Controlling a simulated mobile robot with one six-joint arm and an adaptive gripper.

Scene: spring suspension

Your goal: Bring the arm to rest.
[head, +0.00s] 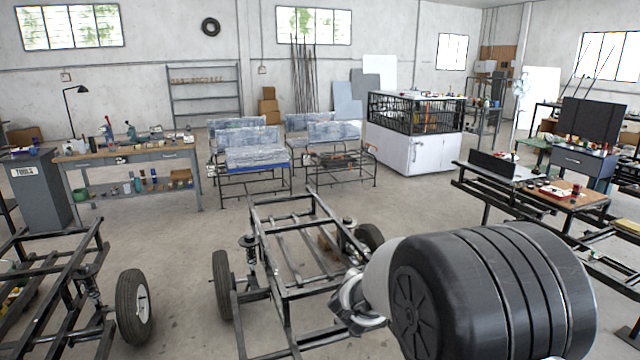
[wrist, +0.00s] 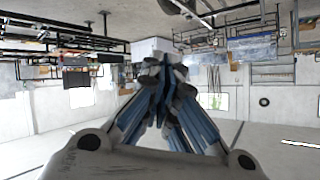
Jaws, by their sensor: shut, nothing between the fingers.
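My arm reaches in from the lower right of the head view, its large dark rounded part in front of the scene. In the wrist view my gripper (wrist: 165,62) shows blue-grey fingers drawn together at the tips, with nothing between them. In the head view only a grey metal part at the end of my arm shows, in front of the right side of the middle frame (head: 290,235). That black metal frame carries wheels and spring struts. The wrist picture is upside down, with the room's floor at its top.
A second wheeled frame (head: 50,275) stands at the lower left. A workbench (head: 130,160) with tools is behind it. Padded metal stands (head: 255,158) and a white cabinet (head: 415,150) are further back. A wooden-topped table (head: 560,195) is at right. Open floor lies between.

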